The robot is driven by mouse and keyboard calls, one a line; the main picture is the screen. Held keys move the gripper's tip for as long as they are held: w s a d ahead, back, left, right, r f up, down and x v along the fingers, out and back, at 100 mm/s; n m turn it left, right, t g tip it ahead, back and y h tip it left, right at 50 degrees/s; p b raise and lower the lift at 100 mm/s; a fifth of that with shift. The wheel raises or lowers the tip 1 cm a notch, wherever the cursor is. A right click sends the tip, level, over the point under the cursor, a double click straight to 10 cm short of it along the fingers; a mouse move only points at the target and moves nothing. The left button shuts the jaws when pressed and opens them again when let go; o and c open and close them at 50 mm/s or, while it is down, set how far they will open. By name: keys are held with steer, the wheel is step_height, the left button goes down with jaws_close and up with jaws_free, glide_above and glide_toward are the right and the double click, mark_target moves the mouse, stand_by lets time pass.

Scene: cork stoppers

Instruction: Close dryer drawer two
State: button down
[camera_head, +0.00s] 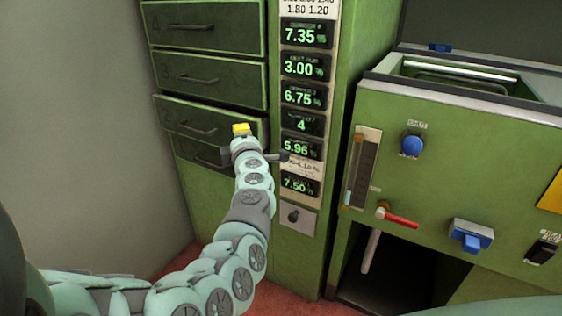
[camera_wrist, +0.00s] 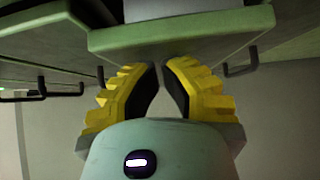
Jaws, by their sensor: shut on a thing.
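The green dryer cabinet (camera_head: 230,205) has a stack of drawers on its left side. The third drawer from the top (camera_head: 182,112) stands out from the cabinet face, and its dark handle (camera_head: 190,129) shows at the left. My gripper (camera_head: 241,129), with yellow fingers, is at the right end of this drawer's front. In the wrist view, the fingertips (camera_wrist: 161,66) come close together at the edge of a green drawer panel (camera_wrist: 180,40). The exact contact is hidden.
Two shut drawers (camera_head: 205,28) are above, and another drawer (camera_head: 195,150) is just below, partly hidden. A column of green number displays (camera_head: 303,97) is right of my gripper. A green machine (camera_head: 440,185) with levers stands further right. A grey wall (camera_head: 70,120) is at left.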

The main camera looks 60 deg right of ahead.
steer(key=d+b, duration=0.2)
steer(key=d, duration=0.1)
stand_by(0.5)
